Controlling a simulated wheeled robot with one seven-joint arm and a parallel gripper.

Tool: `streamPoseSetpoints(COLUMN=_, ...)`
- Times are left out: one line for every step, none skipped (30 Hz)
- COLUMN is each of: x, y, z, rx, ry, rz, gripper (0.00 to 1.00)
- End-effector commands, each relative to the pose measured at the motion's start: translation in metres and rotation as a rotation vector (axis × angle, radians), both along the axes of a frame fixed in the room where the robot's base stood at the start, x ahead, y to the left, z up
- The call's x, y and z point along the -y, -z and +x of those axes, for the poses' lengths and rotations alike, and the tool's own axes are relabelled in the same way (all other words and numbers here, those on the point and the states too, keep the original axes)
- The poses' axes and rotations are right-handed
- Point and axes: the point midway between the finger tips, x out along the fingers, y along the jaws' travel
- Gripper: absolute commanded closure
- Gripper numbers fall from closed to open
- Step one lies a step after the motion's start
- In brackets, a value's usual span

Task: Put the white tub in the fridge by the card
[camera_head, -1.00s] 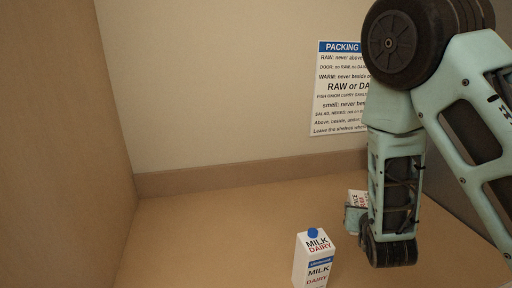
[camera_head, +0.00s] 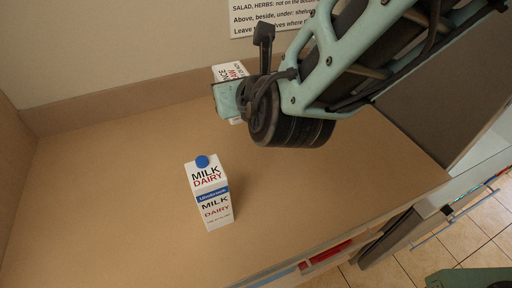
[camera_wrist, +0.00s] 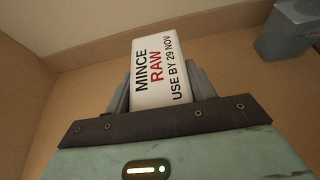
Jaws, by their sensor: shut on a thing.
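The white tub (camera_wrist: 162,70) is between the fingers of my gripper (camera_wrist: 160,95) in the wrist view. Its label reads MINCE RAW, USE BY 29 NOV. In the head view the tub (camera_head: 229,71) shows partly behind my gripper (camera_head: 228,98), over the back of the tan counter (camera_head: 120,190); I cannot tell if it touches the counter. The card (camera_head: 272,14) is on the back wall, cut off at the top, with lines on salad, herbs and shelves readable. I cannot make out a fridge interior.
A milk carton marked DAIRY (camera_head: 212,200) stands upright on the counter, left of centre. A grey panel (camera_head: 440,110) rises at the right. Red items (camera_head: 330,252) show below the counter's front edge. Tiled floor lies lower right.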

Motion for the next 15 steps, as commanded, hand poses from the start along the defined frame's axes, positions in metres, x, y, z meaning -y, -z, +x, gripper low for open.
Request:
streamPoseSetpoints(x=-0.004, y=0.002, z=-0.003, rx=0.0, ry=-0.01, rz=0.0, gripper=0.78)
streamPoseSetpoints(x=-0.005, y=0.005, z=-0.004, rx=-0.001, ry=-0.013, rz=-0.003, gripper=0.78)
streamPoseSetpoints(x=-0.006, y=0.012, z=-0.005, rx=-0.003, ry=-0.014, rz=-0.005, gripper=0.78)
streamPoseSetpoints(x=-0.006, y=0.018, z=-0.005, rx=-0.003, ry=-0.015, rz=-0.006, gripper=0.78)
streamPoseSetpoints(x=-0.006, y=0.025, z=-0.005, rx=-0.004, ry=-0.015, rz=-0.007, gripper=0.78)
streamPoseSetpoints(x=-0.005, y=0.035, z=-0.005, rx=-0.004, ry=-0.015, rz=-0.008, gripper=0.78)
streamPoseSetpoints(x=-0.005, y=0.042, z=-0.005, rx=-0.005, ry=-0.013, rz=-0.009, gripper=0.78)
streamPoseSetpoints(x=-0.005, y=0.049, z=-0.004, rx=-0.004, ry=-0.013, rz=-0.009, gripper=0.78)
streamPoseSetpoints(x=-0.005, y=0.059, z=-0.005, rx=-0.004, ry=-0.014, rz=-0.008, gripper=0.78)
streamPoseSetpoints(x=-0.005, y=0.066, z=-0.005, rx=-0.004, ry=-0.013, rz=-0.008, gripper=0.78)
streamPoseSetpoints(x=-0.005, y=0.072, z=-0.004, rx=-0.003, ry=-0.013, rz=-0.007, gripper=0.78)
streamPoseSetpoints(x=-0.005, y=0.081, z=-0.004, rx=-0.004, ry=-0.013, rz=-0.007, gripper=0.78)
streamPoseSetpoints(x=-0.004, y=0.088, z=-0.004, rx=-0.003, ry=-0.013, rz=-0.007, gripper=0.78)
streamPoseSetpoints(x=-0.005, y=0.095, z=-0.004, rx=-0.004, ry=-0.013, rz=-0.007, gripper=0.78)
streamPoseSetpoints(x=-0.005, y=0.103, z=-0.004, rx=-0.003, ry=-0.013, rz=-0.006, gripper=0.78)
